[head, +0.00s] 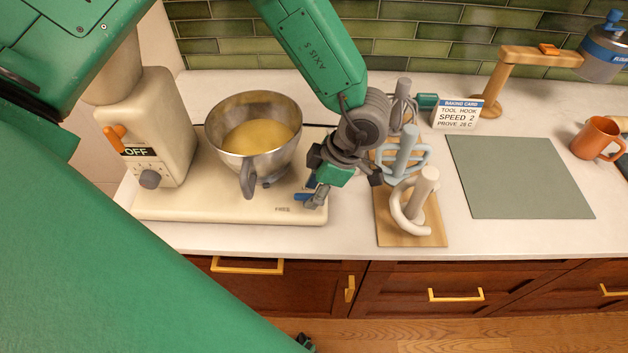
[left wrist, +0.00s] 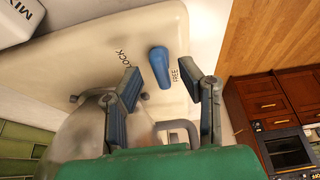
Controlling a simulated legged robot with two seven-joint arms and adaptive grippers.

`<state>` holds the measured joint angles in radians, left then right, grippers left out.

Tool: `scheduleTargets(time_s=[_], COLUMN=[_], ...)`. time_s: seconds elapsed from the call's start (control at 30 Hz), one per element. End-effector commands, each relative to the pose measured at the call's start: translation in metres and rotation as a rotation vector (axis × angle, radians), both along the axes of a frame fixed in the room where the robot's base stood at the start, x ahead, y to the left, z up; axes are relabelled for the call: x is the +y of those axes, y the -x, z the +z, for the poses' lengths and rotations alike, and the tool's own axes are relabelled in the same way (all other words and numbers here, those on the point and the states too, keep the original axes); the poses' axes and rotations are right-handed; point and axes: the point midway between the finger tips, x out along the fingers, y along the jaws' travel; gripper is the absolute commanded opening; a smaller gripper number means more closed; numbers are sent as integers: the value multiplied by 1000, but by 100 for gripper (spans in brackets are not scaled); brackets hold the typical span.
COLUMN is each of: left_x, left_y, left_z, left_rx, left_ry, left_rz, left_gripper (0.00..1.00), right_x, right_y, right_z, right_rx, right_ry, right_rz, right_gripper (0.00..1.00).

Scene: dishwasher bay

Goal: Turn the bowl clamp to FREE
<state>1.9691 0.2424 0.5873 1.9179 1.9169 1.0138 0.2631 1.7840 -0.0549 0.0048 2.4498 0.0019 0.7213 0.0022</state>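The bowl clamp is a blue lever (left wrist: 160,67) on the cream mixer base, between the printed words LOCK (left wrist: 121,58) and FREE (left wrist: 176,74) in the left wrist view. In the head view its blue end (head: 301,197) shows at the base's right front, partly hidden by my gripper. My left gripper (head: 314,190) points down over it. In the left wrist view its two fingers (left wrist: 158,78) are apart, one on each side of the lever, with gaps visible. The metal bowl (head: 232,162) with yellow dough stands on the base (head: 180,212). My right gripper is not in view.
The mixer head column (head: 160,125) has an orange lever and an OFF label. A wooden board (head: 425,241) with several mixer tools stands close right of my gripper. A baking card (head: 457,113), a green mat (head: 518,178) and an orange mug (head: 595,139) are farther right.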

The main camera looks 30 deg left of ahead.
Motion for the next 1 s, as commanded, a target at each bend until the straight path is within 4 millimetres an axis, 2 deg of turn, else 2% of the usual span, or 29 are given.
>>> scheduleTargets(time_s=[0.5,0.7,1.0], left_x=[-33,-38,-39], left_y=[-24,-28,-28], left_z=[88,104,105], left_rx=[-1,1,2], left_ry=[3,2,1], left_rz=[0,1,0], left_gripper=[34,34,34], right_x=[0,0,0], right_y=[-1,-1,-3], right_z=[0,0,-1], right_rx=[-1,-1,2], right_ry=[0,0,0], right_rz=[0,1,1], right_gripper=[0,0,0])
